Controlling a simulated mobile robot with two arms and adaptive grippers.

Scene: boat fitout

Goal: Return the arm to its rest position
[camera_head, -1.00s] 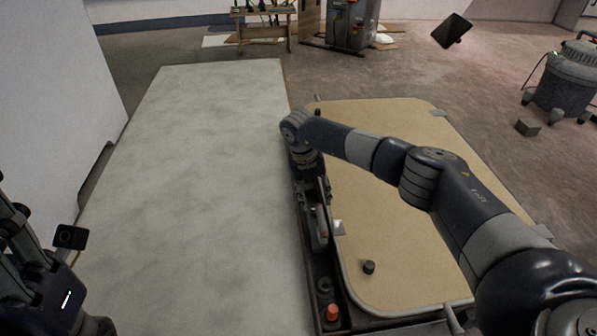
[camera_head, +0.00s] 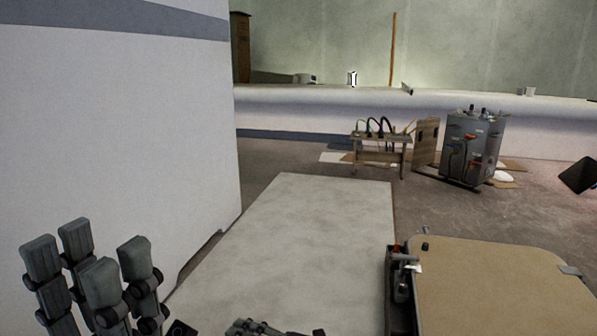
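My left gripper (camera_head: 92,265) is at the lower left, fingers pointing up and spread apart, with nothing between them. It is in front of the white wall at the left, away from the tan panel (camera_head: 500,285). A dark jointed part of mine, possibly the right gripper (camera_head: 262,328), shows at the bottom edge over the pale surface. Most of it is cut off, and its fingers cannot be made out clearly. The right arm no longer lies across the tan panel. A narrow dark tray (camera_head: 401,290) holding small items runs along the panel's left edge.
A long pale grey surface (camera_head: 310,225) stretches ahead, mostly clear. A white wall block (camera_head: 120,130) stands close on the left. A small wooden bench (camera_head: 381,139), a grey machine (camera_head: 474,147) and a black panel (camera_head: 579,175) are farther back.

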